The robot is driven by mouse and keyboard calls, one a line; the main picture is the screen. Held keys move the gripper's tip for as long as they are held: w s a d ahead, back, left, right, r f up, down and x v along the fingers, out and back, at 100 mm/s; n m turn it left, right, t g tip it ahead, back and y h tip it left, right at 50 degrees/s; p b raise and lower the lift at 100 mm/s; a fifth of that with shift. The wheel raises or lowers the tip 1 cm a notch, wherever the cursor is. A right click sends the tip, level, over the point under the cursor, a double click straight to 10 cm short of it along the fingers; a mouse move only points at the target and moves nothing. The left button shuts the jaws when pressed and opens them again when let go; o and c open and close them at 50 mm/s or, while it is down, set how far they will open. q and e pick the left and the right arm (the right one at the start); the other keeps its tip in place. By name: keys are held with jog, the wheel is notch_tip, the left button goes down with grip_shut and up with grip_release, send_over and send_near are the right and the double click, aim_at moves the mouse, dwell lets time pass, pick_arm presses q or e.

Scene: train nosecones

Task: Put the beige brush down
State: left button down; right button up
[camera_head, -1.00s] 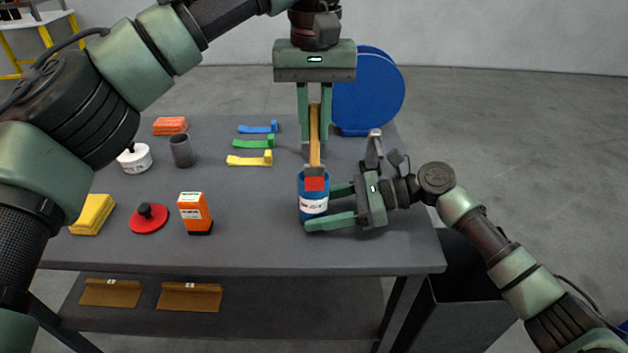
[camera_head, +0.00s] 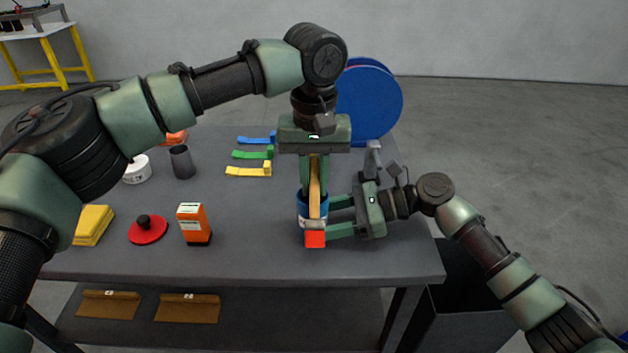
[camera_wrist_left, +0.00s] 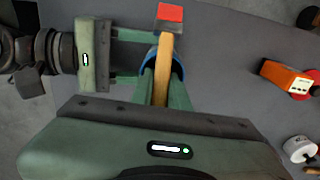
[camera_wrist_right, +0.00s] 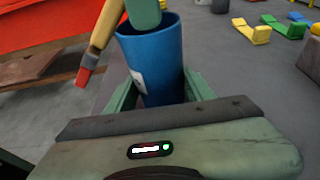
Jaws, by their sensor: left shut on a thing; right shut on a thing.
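The brush (camera_head: 314,200) has a beige wooden handle, a grey collar and a red tip. My left gripper (camera_head: 315,188) is shut on its handle, red tip toward the table's front. The brush also shows in the left wrist view (camera_wrist_left: 163,60) and beside the cup in the right wrist view (camera_wrist_right: 101,38). In the head view it covers part of a blue cup (camera_head: 303,209) with a white label. My right gripper (camera_head: 328,215) is shut on this cup from the right. The cup's open top shows in the right wrist view (camera_wrist_right: 158,62).
Blue (camera_head: 257,139), green (camera_head: 252,154) and yellow (camera_head: 248,170) tools lie left of my left gripper. An orange box (camera_head: 193,224), a red lid (camera_head: 148,230) and a grey cup (camera_head: 182,162) stand farther left. A blue disc (camera_head: 370,100) stands behind. Bare table lies between the orange box and the brush.

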pick_arm(q)
jog(key=c, duration=1.4)
grip_release()
jog(key=shift+w+f, duration=0.1)
jog(key=shift+f, duration=0.1)
jog(key=shift+o, duration=0.2)
jog(key=shift+r, duration=0.1)
jog(key=r, duration=1.2)
jog(key=shift+s, duration=0.25)
jog(key=shift+o, duration=0.4)
